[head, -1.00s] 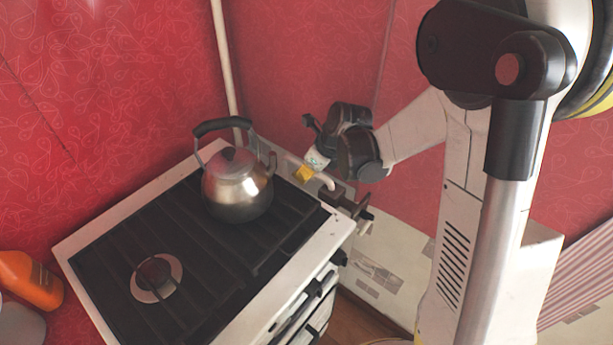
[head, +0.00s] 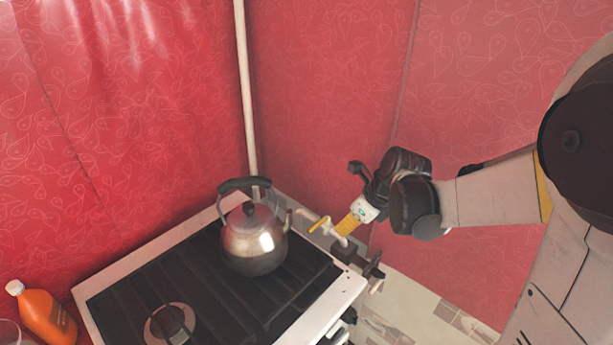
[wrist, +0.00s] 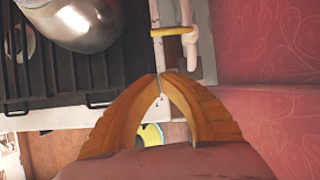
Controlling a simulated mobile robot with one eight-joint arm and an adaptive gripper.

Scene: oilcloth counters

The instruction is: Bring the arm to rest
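My gripper (head: 343,230) hangs over the back right corner of the stove, beside a pale pipe. In the wrist view its two yellow fingers (wrist: 161,80) meet at the tips, with nothing between them. A yellow valve handle (head: 319,224) sits across the pipe, left of the fingertips in the head view. In the wrist view the handle (wrist: 172,31) lies beyond the tips, apart from them. My arm reaches in from the right.
A steel kettle (head: 254,247) stands on the black grate of the stove (head: 206,220). An orange bottle (head: 47,314) is at the lower left. Red patterned walls close off the back and right. A vertical pipe (head: 246,95) runs up the corner.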

